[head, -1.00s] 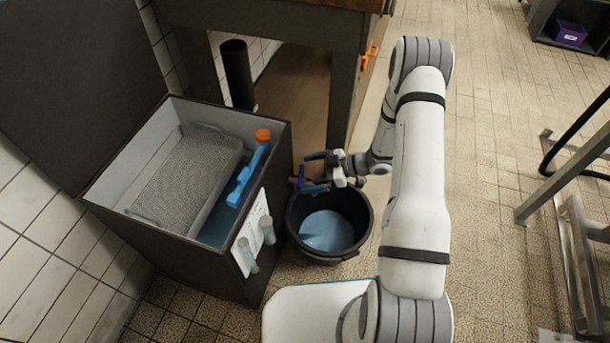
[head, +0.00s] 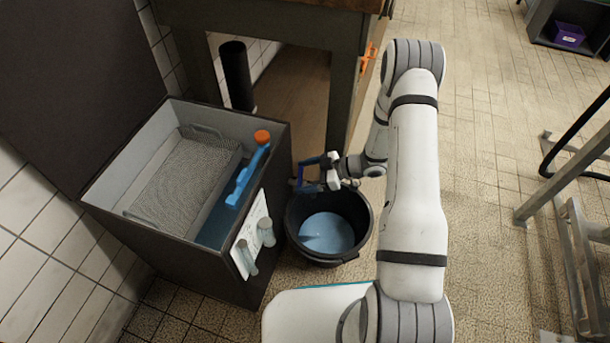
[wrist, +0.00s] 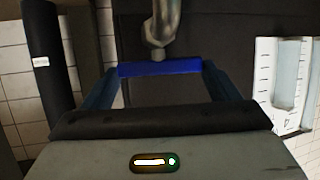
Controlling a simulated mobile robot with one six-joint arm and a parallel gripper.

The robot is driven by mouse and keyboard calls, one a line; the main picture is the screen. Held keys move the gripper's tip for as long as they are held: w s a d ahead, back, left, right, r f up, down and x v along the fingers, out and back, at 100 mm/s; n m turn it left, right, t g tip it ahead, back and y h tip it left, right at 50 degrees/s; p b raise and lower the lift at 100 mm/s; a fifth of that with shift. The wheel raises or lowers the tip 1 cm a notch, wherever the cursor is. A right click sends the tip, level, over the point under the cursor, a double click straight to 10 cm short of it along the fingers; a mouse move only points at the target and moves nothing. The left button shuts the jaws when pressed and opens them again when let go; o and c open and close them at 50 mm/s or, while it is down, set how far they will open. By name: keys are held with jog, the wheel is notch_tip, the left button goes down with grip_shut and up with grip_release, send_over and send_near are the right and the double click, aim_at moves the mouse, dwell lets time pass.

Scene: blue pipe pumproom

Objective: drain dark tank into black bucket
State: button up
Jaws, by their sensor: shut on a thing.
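The dark tank (head: 185,255) stands open at left, with bluish water (head: 213,232) low inside. A black bucket (head: 366,240) stands on the floor against its right side and holds pale blue water (head: 327,232). My gripper (head: 307,174) is above the bucket's back rim, beside the tank. In the wrist view, the fingers are shut on a blue valve lever (wrist: 160,69), below a metal fitting (wrist: 163,22) on the dark wall. The bucket is outside the wrist view. I cannot see liquid falling from the fitting.
A perforated basket (head: 185,178) and a blue tool with an orange cap (head: 249,170) are in the tank. A workbench leg (head: 341,100) and black cylinder (head: 237,75) stand behind.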

jog(key=shift+s+a+r+m+t+p, duration=0.1)
jog(key=shift+s+r+m+t+p, duration=0.05)
jog(key=shift+m+t+p, duration=0.5)
jog(key=shift+m+t+h, duration=0.3)
jog(key=shift+m+t, duration=0.55)
jog(key=shift+t, duration=0.3)
jog(key=o, duration=0.9)
jog(key=p+v, duration=0.2)
jog(key=v, duration=0.5)
jog(key=shift+s+d+p, duration=0.2)
jog(key=shift+d+p, duration=0.15)
